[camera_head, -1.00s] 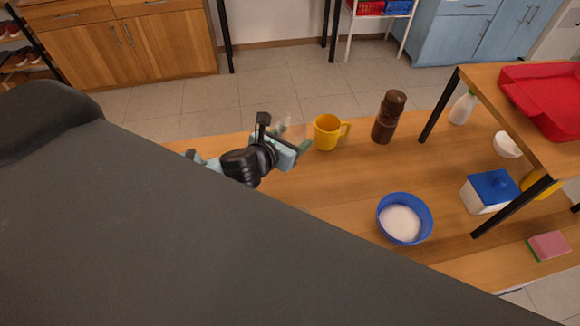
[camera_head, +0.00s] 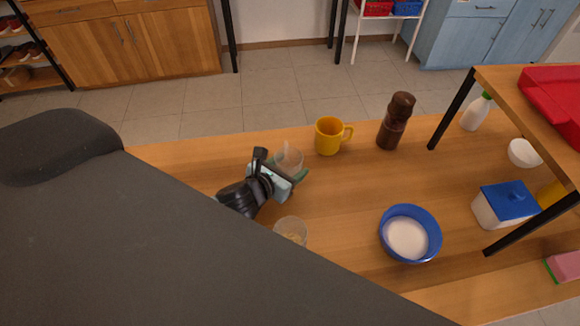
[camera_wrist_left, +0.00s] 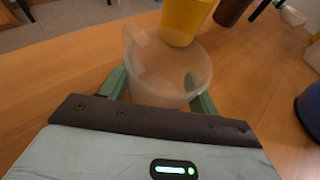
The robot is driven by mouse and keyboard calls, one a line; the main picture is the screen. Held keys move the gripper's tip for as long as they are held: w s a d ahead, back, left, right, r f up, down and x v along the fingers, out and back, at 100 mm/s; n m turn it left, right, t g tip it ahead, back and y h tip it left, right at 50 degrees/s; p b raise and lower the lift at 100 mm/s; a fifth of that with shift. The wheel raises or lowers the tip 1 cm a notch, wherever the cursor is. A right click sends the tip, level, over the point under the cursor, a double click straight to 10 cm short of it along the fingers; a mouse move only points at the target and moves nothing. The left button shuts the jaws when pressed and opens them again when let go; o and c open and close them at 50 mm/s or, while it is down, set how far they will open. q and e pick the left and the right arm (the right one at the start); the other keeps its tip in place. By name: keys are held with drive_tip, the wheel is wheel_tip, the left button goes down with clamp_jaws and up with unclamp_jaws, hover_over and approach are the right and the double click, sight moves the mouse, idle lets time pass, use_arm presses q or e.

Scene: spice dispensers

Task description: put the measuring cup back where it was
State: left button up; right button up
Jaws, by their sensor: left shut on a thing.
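The measuring cup (camera_head: 289,157) is clear and translucent, and it stands upright in my left gripper (camera_head: 291,174) near the table's far edge. In the left wrist view the cup (camera_wrist_left: 165,65) sits between the two green fingers of the gripper (camera_wrist_left: 160,92), which is shut on it. Whether its base touches the table is hard to tell. A second clear cup (camera_head: 291,231), with something pale in it, stands nearer to me, partly hidden by my dark body. My right gripper is not in view.
A yellow mug (camera_head: 329,137) stands just beyond the held cup, with a brown grinder (camera_head: 395,122) to its right. A blue bowl of white powder (camera_head: 410,234) is right of centre. A raised shelf (camera_head: 525,105) and a blue-lidded box (camera_head: 500,207) bound the right side.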

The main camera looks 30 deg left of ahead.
use_arm(q)
drive_tip(key=shift+f, duration=0.2)
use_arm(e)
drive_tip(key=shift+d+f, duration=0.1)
use_arm(q)
drive_tip(key=shift+f, duration=0.15)
drive_tip(key=o, duration=1.1)
drive_tip(key=shift+r, duration=0.3)
drive_tip(key=p+v, duration=0.3)
drive_tip(key=v, duration=0.4)
drive_tip(key=shift+r+p, duration=0.25)
drive_tip(key=shift+p, duration=0.05)
drive_tip(key=v, duration=0.3)
drive_tip(key=shift+s+f+p, duration=0.25)
drive_tip(key=shift+p, duration=0.1)
drive_tip(key=shift+s+a+r, duration=0.15)
drive_tip(key=shift+s+r, duration=0.05)
drive_tip(key=shift+s, duration=0.45)
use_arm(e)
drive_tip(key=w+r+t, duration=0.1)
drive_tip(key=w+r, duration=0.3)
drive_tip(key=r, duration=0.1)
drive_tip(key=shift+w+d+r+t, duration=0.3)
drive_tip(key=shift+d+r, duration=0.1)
